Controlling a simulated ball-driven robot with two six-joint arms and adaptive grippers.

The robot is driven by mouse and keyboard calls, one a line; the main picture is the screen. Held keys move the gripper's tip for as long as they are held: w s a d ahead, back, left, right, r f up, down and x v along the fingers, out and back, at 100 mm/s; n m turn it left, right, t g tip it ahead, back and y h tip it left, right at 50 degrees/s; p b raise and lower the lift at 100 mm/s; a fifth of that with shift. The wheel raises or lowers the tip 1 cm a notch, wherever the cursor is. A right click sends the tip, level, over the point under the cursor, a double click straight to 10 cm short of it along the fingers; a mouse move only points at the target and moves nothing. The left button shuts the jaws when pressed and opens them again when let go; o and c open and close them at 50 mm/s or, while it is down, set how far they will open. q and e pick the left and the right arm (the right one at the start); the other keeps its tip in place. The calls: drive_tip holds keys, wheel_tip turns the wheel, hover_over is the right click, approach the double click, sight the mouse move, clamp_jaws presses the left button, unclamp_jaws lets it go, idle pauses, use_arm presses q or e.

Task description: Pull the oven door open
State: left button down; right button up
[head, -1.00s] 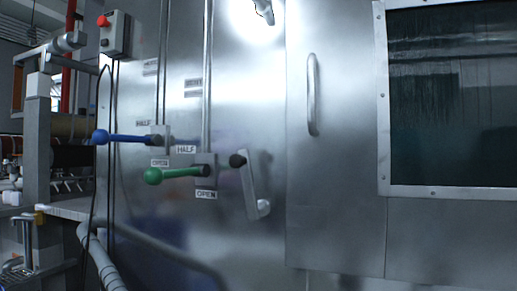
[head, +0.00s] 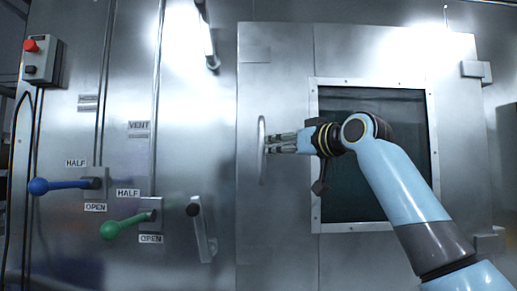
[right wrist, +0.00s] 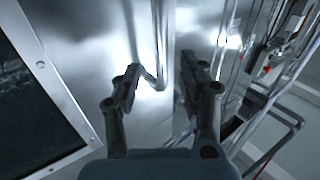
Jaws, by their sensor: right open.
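The steel oven door (head: 278,215) appears closed in the head view. Its upright bar handle (head: 262,165) is near the door's left edge. My right gripper (head: 269,145) comes from the right across the window, with its fingertips at the handle's middle. In the right wrist view the two fingers are spread, and the handle (right wrist: 161,45) shows in the gap between them, beyond the tips. I cannot tell whether either finger touches it. My left gripper is in neither view.
The door has a dark window (head: 365,215) and hinges on the right. Left of the door are a crank (head: 203,232), a green-knobbed lever (head: 125,225), a blue-knobbed lever (head: 65,184) and a box with a red button (head: 42,60). Floor space is not visible in the head view.

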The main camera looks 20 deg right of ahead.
sight(263, 149)
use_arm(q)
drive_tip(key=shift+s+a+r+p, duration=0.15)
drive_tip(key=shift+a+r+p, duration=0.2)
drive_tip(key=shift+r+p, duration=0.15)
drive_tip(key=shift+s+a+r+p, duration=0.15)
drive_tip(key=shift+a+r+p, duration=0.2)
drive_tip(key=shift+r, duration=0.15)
use_arm(e)
drive_tip(key=shift+x, duration=4.05)
clamp_jaws()
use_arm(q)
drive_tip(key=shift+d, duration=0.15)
use_arm(e)
drive_tip(key=shift+a+f, duration=0.1)
drive_tip(key=shift+a, duration=0.05)
